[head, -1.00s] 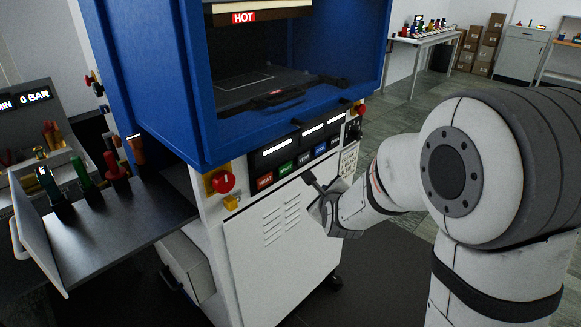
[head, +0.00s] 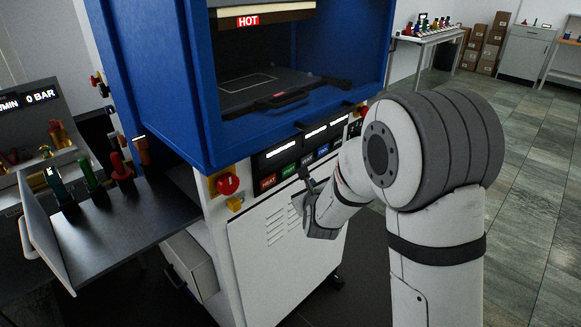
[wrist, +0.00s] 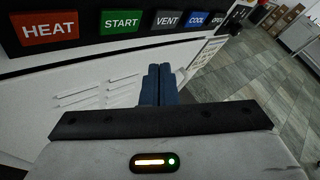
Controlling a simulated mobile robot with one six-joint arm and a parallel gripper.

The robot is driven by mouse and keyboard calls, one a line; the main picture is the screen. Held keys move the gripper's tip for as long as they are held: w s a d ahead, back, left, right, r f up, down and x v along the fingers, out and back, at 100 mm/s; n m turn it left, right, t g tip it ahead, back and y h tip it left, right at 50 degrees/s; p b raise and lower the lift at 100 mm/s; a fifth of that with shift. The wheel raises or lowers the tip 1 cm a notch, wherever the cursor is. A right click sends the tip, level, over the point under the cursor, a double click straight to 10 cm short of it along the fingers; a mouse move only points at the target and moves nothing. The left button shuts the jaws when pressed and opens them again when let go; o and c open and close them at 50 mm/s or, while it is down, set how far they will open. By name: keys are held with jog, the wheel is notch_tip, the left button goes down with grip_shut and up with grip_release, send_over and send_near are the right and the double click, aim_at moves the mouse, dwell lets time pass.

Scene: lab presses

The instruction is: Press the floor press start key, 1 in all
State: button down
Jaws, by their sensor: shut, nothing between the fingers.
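The floor press (head: 150,75) is a tall blue frame on a white cabinet. Its start key (head: 289,171) is a green key marked START on the black panel strip, between the red HEAT key (head: 268,182) and the grey VENT key. The start key also shows clearly in the wrist view (wrist: 121,22), upper left of my fingers. My gripper (head: 304,174) is in front of the panel, just right of and near the start key in the head view. In the wrist view my gripper (wrist: 158,70) is shut and empty, its blue fingertips below the VENT key (wrist: 167,20).
A red emergency knob (head: 228,183) on a yellow base sits left of the keys. A side shelf (head: 125,215) with several coloured-top items stands at the left. The blue COOL key (wrist: 198,19) is right of VENT. Tiled floor is open at the right.

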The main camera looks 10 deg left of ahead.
aim_at(293, 170)
jog(key=shift+w+a, duration=0.9)
jog(key=shift+a, duration=0.2)
jog(key=shift+w+a, duration=0.85)
jog(key=shift+a, duration=0.25)
jog(key=shift+a, duration=0.1)
dwell(0.4)
jog(key=shift+w+b, duration=0.1)
jog(key=shift+b, duration=0.25)
jog(key=shift+w+a, duration=0.2)
jog(key=shift+a, duration=0.05)
jog(key=shift+w+a+b, duration=0.25)
jog(key=shift+a+b, duration=0.05)
jog(key=shift+b, duration=0.3)
jog(key=shift+s+d, duration=0.1)
dwell(0.4)
jog(key=shift+s+d+b, duration=0.45)
jog(key=shift+d+b, duration=0.1)
jog(key=shift+b, duration=0.5)
